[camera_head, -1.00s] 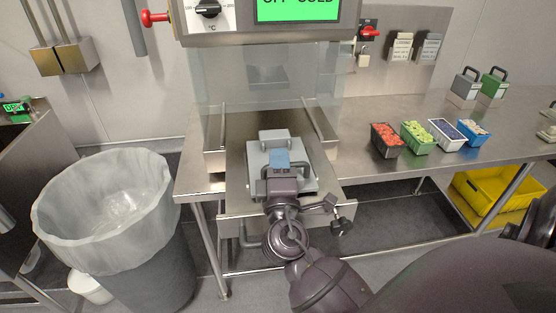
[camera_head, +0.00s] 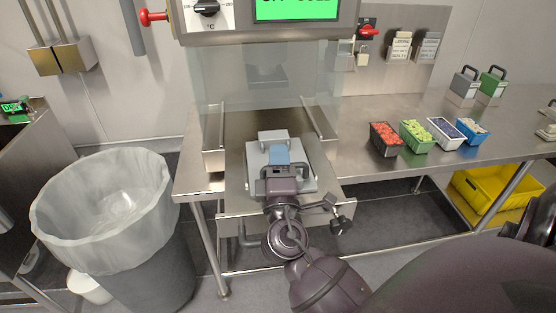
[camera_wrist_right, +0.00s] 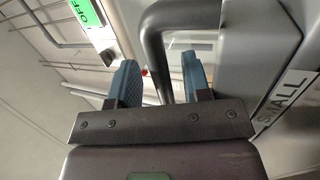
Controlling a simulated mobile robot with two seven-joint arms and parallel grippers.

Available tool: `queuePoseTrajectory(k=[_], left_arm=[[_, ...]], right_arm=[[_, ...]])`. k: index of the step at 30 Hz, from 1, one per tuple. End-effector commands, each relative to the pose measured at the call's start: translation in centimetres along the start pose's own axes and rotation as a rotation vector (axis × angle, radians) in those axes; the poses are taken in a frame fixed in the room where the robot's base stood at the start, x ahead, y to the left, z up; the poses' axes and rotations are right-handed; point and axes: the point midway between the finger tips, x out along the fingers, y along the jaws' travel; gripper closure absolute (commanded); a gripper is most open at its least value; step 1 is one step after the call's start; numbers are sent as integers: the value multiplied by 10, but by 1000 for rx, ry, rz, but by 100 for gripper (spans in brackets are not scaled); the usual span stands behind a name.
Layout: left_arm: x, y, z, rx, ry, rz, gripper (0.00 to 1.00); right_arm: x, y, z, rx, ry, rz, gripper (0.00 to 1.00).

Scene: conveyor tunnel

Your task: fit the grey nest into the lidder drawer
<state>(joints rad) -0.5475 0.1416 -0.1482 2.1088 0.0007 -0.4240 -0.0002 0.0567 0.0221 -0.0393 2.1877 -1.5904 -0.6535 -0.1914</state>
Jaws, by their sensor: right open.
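The grey nest (camera_head: 306,182) is a light grey block with a dark handle. In the head view it sits at the drawer, under the front of the lidder, and looks about level. The lidder drawer (camera_head: 234,204) is a pulled-out steel frame around it. Whether the nest is fully seated cannot be told. My right gripper (camera_head: 279,157) is over the nest at its handle. In the right wrist view its blue fingers (camera_wrist_right: 156,83) are open, with the dark handle (camera_wrist_right: 154,48) between them. A "SMALL" label (camera_wrist_right: 288,97) is on the grey surface beside it. My left gripper is out of view.
Small punnets of fruit (camera_head: 416,137) stand on the steel bench to the right. A grey nest-like block (camera_head: 466,84) and a green one (camera_head: 492,84) stand farther back. A lined bin (camera_head: 110,210) is at left, a yellow crate (camera_head: 492,195) under the bench.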

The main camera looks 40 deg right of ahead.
Motion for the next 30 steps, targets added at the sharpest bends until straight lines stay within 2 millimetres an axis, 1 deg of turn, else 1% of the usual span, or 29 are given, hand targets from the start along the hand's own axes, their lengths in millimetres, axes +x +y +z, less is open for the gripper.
queuePoseTrajectory(k=[3,5,9,12,15,18,21,30], left_arm=[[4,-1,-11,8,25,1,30],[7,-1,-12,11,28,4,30],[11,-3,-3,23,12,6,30],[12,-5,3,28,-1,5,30],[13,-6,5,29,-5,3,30],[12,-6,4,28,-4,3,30],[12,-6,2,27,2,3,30],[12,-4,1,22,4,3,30]], right_arm=[[-24,-4,0,-4,1,-7,56],[-36,-4,0,-5,2,-6,56],[-64,-3,0,-4,1,-4,56],[-80,-2,0,-3,1,-2,56],[-93,0,0,-1,2,1,56],[-102,1,0,-1,1,3,56],[-106,2,0,0,1,6,56],[-107,3,0,2,0,7,56]])
